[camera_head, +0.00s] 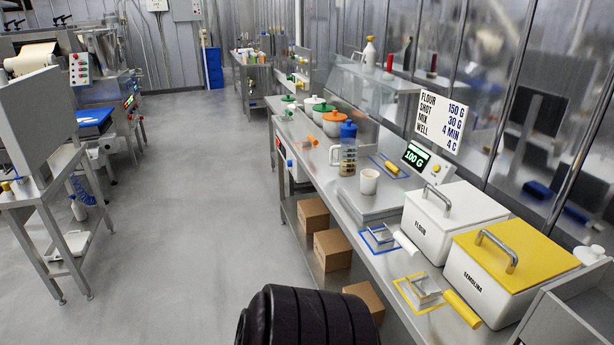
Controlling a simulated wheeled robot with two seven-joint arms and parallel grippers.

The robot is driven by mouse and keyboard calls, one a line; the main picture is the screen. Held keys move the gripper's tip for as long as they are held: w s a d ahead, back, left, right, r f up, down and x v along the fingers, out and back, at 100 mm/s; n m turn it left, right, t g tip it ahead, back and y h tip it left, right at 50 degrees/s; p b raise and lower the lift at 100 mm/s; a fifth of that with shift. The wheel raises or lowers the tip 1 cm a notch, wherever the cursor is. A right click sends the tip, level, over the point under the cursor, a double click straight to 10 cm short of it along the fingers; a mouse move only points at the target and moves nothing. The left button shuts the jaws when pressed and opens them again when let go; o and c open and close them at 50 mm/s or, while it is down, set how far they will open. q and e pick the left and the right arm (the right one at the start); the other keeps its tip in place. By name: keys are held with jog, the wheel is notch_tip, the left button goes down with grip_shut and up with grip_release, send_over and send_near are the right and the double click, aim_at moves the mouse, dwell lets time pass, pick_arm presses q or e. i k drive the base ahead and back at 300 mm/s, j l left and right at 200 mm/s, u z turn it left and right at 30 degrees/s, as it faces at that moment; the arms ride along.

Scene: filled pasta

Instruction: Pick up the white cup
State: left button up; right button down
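A white cup (369,181) stands upright on the flat metal plate of a scale (352,202) on the long steel counter at the right. Its open rim faces up. No gripper is touching it. The scale's display (416,155) reads 100 G. Neither my left nor my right gripper is in view.
A white flour bin (447,216) and a yellow-lidded semolina bin (509,265) stand nearer, to the right. Scoops lie in blue and yellow outlines. Cardboard boxes (332,250) sit on the lower shelf.

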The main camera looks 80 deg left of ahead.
aim_at(370, 179)
jog(key=u, duration=2.25)
jog(key=i+j, duration=0.15)
